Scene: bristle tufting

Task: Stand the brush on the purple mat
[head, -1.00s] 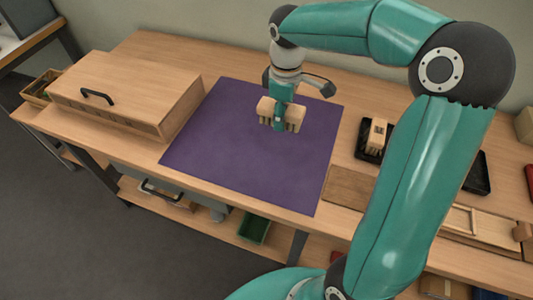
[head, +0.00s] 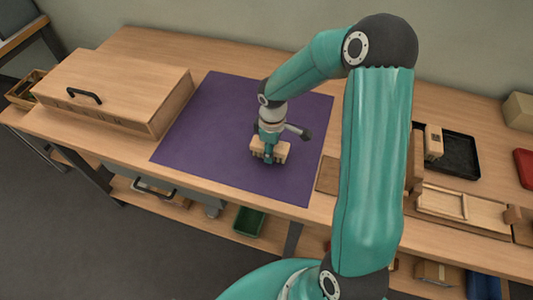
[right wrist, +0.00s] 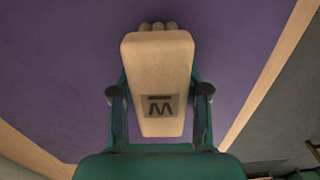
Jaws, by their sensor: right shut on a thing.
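The brush (head: 285,151) is a pale wooden block with short tufts underneath. My right gripper (head: 268,157) is shut on it, with the fingers on both sides of the block. In the right wrist view the brush (right wrist: 157,65) sits between the fingers, a dark mark on its face and several round tufts at its far end. The purple mat (head: 205,125) lies flat on the bench, and the brush is over its front right part. I cannot tell whether the tufts touch the mat. My left gripper is not in view.
A wooden box with a black handle (head: 118,88) stands left of the mat. To the right are a black tray (head: 462,160), another wooden block (head: 433,142) and a wooden frame (head: 442,202). My right arm hides part of the bench. The mat's left part is clear.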

